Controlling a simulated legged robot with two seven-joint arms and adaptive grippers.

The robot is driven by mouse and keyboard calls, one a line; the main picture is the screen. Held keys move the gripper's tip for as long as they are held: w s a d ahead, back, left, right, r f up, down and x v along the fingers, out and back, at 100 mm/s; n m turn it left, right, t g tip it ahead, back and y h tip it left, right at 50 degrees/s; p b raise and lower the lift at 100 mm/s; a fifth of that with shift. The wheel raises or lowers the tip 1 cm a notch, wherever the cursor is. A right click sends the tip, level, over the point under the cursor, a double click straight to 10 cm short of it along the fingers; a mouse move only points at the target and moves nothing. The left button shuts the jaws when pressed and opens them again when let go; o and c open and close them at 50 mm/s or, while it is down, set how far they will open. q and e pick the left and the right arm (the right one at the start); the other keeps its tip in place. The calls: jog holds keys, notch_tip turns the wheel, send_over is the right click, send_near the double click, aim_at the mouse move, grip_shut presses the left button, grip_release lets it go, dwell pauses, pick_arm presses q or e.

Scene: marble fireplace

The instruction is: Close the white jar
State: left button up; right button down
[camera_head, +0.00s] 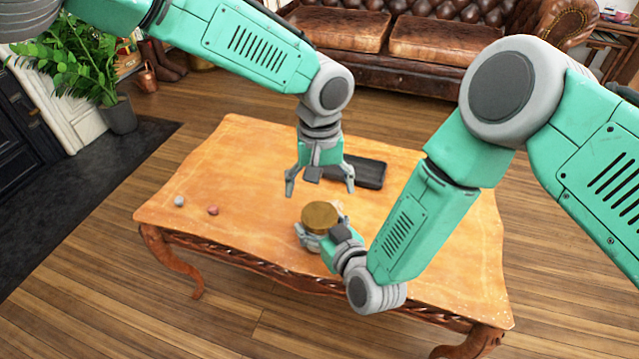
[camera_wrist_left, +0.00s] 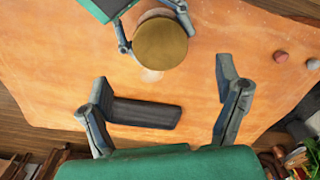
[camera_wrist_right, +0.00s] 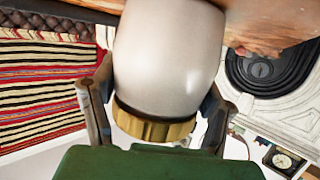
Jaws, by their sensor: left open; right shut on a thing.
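The white jar (camera_wrist_right: 170,55) is between the fingers of my right gripper (camera_head: 325,240), which is shut on it near the table's front edge. A round gold lid (camera_head: 320,217) sits at the jar's top; it also shows from above in the left wrist view (camera_wrist_left: 160,43). In the right wrist view the gold rim (camera_wrist_right: 152,125) is against the jar's mouth; whether it is fully seated I cannot tell. The jar's body is mostly hidden in the head view. My left gripper (camera_head: 320,190) is open and empty, pointing down above the table, behind the lid.
A dark rectangular tray (camera_head: 365,172) lies on the wooden table (camera_head: 255,160) behind my left gripper. A whitish ball (camera_head: 180,201) and a reddish ball (camera_head: 213,210) lie at the left. The table's left part is otherwise clear. A leather sofa (camera_head: 400,40) stands behind.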

aim_at(320, 214)
pick_arm(q)
jog(key=n, duration=0.4)
jog(key=shift+r, duration=0.25)
jog(key=shift+f, duration=0.15)
jog(key=shift+f, duration=3.9)
jog(key=c, duration=1.3)
jog(key=o, duration=1.3)
jog(key=shift+c, duration=0.2)
